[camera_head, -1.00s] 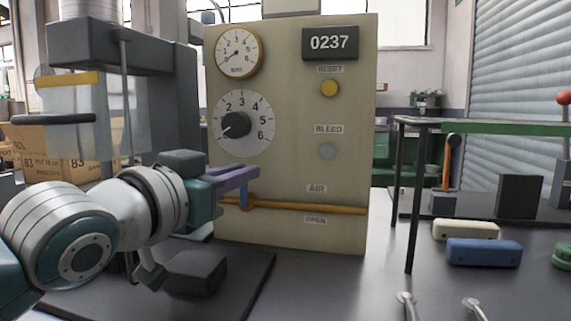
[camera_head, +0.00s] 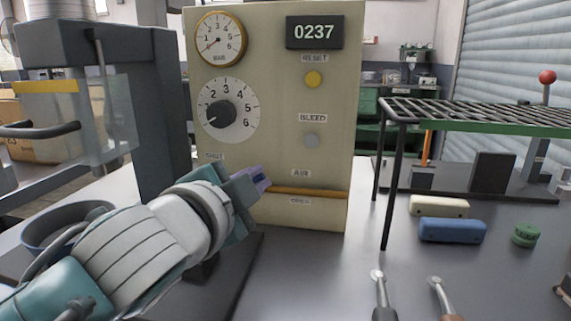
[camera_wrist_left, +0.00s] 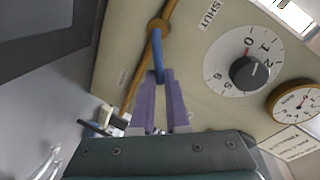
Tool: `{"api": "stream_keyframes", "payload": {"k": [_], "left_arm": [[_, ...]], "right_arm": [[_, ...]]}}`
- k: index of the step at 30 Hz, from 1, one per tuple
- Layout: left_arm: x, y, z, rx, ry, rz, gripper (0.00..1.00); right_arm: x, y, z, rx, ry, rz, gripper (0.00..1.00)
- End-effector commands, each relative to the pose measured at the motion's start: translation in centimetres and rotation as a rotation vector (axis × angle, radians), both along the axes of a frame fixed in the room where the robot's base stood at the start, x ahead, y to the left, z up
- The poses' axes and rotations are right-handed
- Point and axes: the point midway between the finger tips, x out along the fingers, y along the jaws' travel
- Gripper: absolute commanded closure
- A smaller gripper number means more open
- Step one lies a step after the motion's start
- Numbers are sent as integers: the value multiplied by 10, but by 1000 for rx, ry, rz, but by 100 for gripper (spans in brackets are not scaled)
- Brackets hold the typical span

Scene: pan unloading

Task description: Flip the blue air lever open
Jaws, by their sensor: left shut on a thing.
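The blue air lever (camera_wrist_left: 158,62) shows in the left wrist view beside a brass fitting (camera_wrist_left: 155,28) on an orange pipe (camera_wrist_left: 136,78). My left gripper (camera_wrist_left: 161,78) has its purple fingers shut on the lever's near end. In the head view, my left gripper (camera_head: 260,180) is at the lower left of the beige panel (camera_head: 275,120), at the left end of the visible pipe (camera_head: 310,193). It hides the lever there, so I cannot tell its exact angle. The AIR label (camera_head: 300,172) is above the pipe and the OPEN label (camera_head: 300,201) below. My right gripper is out of view.
A wire rack (camera_head: 480,115) stands to the right. A blue block (camera_head: 452,230) and a cream block (camera_head: 438,206) lie near it.

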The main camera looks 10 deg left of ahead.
Motion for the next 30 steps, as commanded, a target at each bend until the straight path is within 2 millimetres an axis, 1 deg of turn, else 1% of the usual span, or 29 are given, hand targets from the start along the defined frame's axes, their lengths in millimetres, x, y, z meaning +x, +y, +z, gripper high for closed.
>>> {"api": "stream_keyframes", "payload": {"k": [6,15,22,30], "left_arm": [[0,-6,-11,201,-5,-1,100],[0,-9,-22,425,-14,0,100],[0,-10,-28,525,-16,-1,100],[0,-10,-29,570,-17,0,100]], "right_arm": [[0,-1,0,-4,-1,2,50],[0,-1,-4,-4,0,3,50],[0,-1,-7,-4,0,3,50],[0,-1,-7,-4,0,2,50]]}}
